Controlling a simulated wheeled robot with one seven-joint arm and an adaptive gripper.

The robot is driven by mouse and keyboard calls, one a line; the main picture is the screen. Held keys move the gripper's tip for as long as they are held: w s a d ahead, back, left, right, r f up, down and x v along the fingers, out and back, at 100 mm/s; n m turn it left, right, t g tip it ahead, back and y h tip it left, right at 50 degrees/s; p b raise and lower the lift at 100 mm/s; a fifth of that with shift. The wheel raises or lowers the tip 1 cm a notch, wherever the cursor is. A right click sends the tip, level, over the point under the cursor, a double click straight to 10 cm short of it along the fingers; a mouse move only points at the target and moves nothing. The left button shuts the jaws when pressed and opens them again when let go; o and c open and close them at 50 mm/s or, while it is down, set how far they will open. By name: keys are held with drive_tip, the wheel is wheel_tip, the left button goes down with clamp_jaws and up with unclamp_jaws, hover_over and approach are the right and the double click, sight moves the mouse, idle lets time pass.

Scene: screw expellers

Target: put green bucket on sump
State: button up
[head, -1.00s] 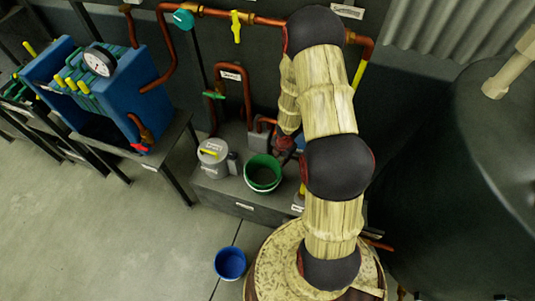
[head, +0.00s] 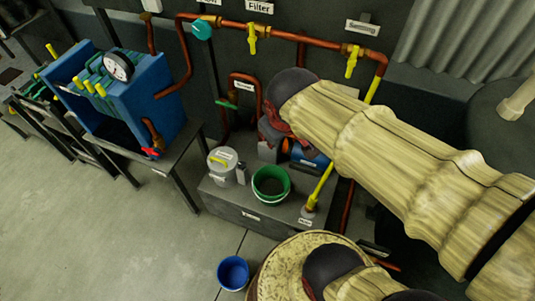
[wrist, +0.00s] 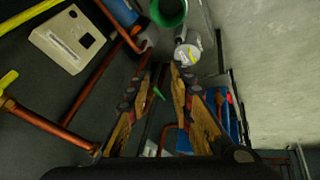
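The green bucket (head: 271,190) stands upright on a low grey platform (head: 225,203) in the head view, beside a pale lidded canister (head: 222,166). In the wrist view the bucket (wrist: 168,14) is cut off by the top edge. My gripper (wrist: 160,76) shows in the wrist view with its two fingers apart and nothing between them. The bucket lies beyond the fingertips, apart from them. In the head view my arm hides most of the gripper. I cannot tell which part is the sump; the label on the platform front is too small to read.
A blue bucket (head: 233,272) stands on the floor in front of the platform. A blue filter unit with a gauge (head: 118,66) is at the left. Copper pipes (head: 290,33) with yellow valves run along the back wall. The floor at the lower left is clear.

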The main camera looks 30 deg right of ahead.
drive_tip(key=s+a+r+m+y, duration=0.2)
drive_tip(key=s+a, duration=0.4)
drive_tip(key=shift+s+r+t, duration=0.15)
drive_tip(key=shift+r+t, duration=0.15)
drive_tip(key=shift+r, duration=0.1)
idle(0.7)
